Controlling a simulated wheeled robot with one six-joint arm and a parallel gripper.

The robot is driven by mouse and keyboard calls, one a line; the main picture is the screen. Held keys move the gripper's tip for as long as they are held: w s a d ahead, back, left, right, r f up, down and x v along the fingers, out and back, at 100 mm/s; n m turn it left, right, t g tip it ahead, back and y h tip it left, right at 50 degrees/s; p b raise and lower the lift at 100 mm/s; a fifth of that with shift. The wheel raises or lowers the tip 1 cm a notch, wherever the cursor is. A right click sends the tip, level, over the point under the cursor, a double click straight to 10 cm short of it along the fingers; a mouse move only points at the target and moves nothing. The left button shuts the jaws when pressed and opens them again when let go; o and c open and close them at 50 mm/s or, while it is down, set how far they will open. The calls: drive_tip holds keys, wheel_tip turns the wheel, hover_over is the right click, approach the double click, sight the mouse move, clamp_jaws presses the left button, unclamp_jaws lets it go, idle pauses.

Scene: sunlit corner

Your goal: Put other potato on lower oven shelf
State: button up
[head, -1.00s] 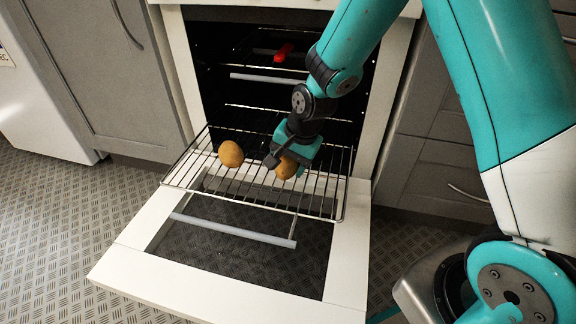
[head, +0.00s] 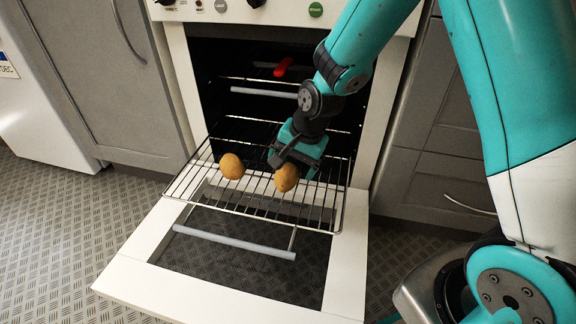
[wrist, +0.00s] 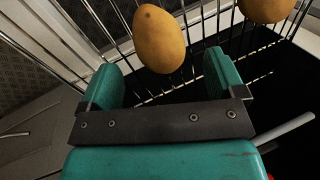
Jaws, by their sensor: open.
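Two brown potatoes rest on the pulled-out wire oven shelf (head: 215,200). The left potato (head: 231,166) stands apart from my gripper; it shows at the top right of the wrist view (wrist: 266,8). The right potato (head: 287,178) lies just in front of my gripper (head: 291,165). In the wrist view this nearer potato (wrist: 159,40) sits just beyond the two teal fingertips (wrist: 163,70), which are spread apart with nothing between them.
A red object (head: 283,67) is higher inside the dark oven. Grey cabinets (head: 105,80) flank the oven. The patterned floor at left is clear.

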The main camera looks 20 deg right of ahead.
drive_tip(key=p+v, duration=0.3)
drive_tip(key=v, duration=0.5)
drive_tip(key=s+a+r+n+g+y, duration=0.1)
drive_tip(key=s+a+r+n, duration=0.2)
drive_tip(key=s+r+n, duration=0.4)
drive_tip(key=s+a+r+n+g, duration=0.1)
drive_tip(key=s+a+r+n, duration=0.3)
drive_tip(key=s, duration=1.1)
wheel_tip(320, 180, up, 4)
drive_tip(key=n, duration=0.5)
drive_tip(key=shift+y, duration=0.4)
drive_tip(key=shift+a+f, duration=0.1)
drive_tip(key=shift+a, duration=0.05)
